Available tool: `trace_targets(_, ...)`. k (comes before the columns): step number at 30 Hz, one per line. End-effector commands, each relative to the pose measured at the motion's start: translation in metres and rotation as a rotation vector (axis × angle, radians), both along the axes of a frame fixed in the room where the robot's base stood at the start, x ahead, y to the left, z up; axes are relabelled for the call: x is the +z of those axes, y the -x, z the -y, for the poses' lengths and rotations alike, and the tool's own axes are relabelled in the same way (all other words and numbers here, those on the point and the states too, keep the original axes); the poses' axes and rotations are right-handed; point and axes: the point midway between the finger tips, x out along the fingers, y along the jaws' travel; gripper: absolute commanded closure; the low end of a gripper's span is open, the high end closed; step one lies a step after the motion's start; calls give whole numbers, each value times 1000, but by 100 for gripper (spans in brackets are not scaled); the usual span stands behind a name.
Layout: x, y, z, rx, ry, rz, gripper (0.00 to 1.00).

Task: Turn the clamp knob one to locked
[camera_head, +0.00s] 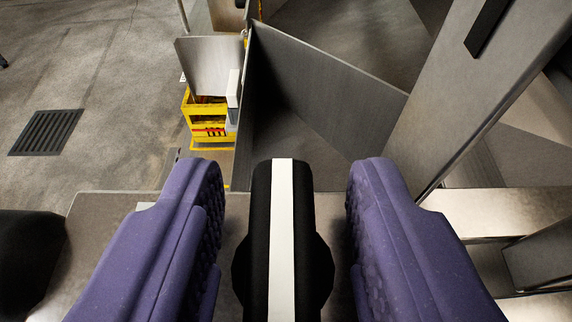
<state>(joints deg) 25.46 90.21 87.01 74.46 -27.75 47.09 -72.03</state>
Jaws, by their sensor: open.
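A black knob (260,225) with a white stripe along its top is in the lower middle of the head camera view. It has a long raised grip and a rounder body bulging out at both sides. The stripe runs straight up the picture. My gripper (284,205) is open, with one purple padded finger on each side of the knob. A gap shows between each finger and the knob's grip. The lower end of the knob is cut off by the picture edge.
A metal ledge (110,210) lies around the knob. Steel chute walls (315,75) rise beyond it, and a slanted steel post (470,85) stands at right. A yellow crate (204,120) is farther off. A dark floor grate (46,132) lies in open floor at left.

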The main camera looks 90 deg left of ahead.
Motion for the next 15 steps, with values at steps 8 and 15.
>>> trace_targets(8,1,0,-1,0,0,0,71)
trace_targets(15,0,0,0,-1,0,0,100)
